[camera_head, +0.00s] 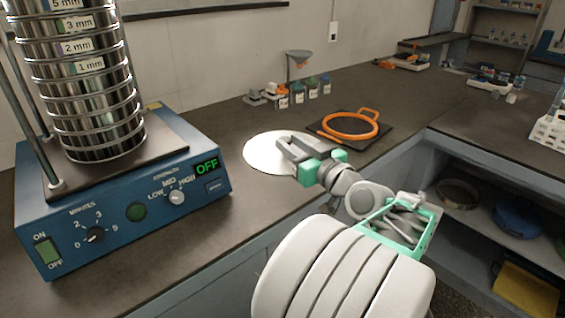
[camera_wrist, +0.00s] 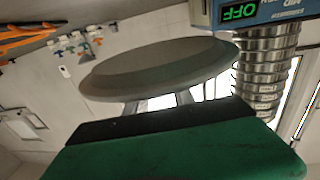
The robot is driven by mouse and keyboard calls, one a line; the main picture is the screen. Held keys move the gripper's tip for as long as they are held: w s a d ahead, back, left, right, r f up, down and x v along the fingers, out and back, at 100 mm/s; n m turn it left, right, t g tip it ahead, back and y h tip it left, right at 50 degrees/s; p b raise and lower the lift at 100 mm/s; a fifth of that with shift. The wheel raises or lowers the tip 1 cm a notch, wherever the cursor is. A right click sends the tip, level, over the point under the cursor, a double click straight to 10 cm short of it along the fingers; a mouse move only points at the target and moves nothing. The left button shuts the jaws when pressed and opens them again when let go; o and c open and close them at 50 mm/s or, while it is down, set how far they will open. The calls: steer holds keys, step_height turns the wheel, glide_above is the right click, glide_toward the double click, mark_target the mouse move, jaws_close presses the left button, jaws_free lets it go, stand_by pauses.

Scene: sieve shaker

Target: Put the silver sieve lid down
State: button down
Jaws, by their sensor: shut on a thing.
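The silver sieve lid (camera_head: 262,155) is a pale round disc over the counter, right of the blue shaker, in the head view. My gripper (camera_head: 285,145) is shut on it at its right side. In the wrist view the lid (camera_wrist: 150,72) is a wide grey disc beyond the fingertips (camera_wrist: 165,103). I cannot tell whether the lid touches the counter or is a little above it. The part of the lid behind the fingers is hidden.
The blue shaker (camera_head: 130,235) reads OFF and carries a stack of sieves (camera_head: 95,110) at left. An orange ring (camera_head: 350,125) lies on a dark mat right of the lid. Small bottles (camera_head: 298,96) and a funnel stand (camera_head: 299,62) are behind. Bare counter (camera_head: 215,125) lies left of the lid.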

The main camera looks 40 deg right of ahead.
steer(key=w+d+f, duration=0.1)
steer(key=w, duration=0.1)
steer(key=w+d+f, duration=0.1)
steer(key=d, duration=0.1)
steer(key=w+d+f, duration=0.2)
steer(key=shift+w+f+b, duration=0.1)
steer(key=shift+w+b, duration=0.25)
steer(key=shift+b, duration=0.05)
steer(key=w+f, duration=0.1)
steer(key=d+f, duration=0.1)
steer(key=w+d+f, duration=0.1)
steer(key=f, duration=0.1)
steer(key=shift+w+d+f+b, duration=0.1)
steer(key=shift+w+d+b, duration=0.1)
steer(key=shift+w+b, duration=0.2)
steer(key=shift+w+d+f, duration=0.1)
steer(key=shift+w+f, duration=0.05)
steer(key=shift+f, duration=0.15)
steer(key=shift+w+d+f+b, duration=0.1)
steer(key=shift+f+b, duration=0.6)
steer(key=shift+f, duration=1.05)
steer(key=c, duration=1.1)
jaws_free()
